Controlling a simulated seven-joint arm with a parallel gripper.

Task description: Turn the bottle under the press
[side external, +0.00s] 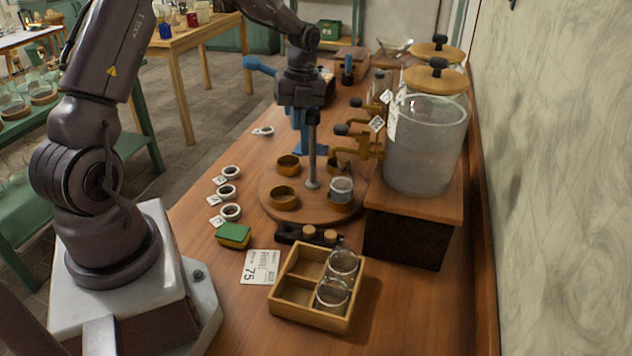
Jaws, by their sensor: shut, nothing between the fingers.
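A round wooden turntable (312,213) lies on the bench with several brass ring holders (284,198) and a thin upright rod (311,160) at its middle. A small clear glass bottle (341,186) stands in a holder at its right side. A blue press (260,64) with a lever stands behind the turntable, partly hidden by my arm. My gripper (312,118) points down at the top of the rod and is shut with nothing held. I cannot tell if it touches the rod. The bottle is near right of the rod, away from the press.
Large glass jars (426,150) with brass taps stand on a wooden block at right. A wooden crate (291,310) with two glass bottles, a green-yellow sponge (234,235), a card (261,267) and several tagged rings (230,212) lie nearer.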

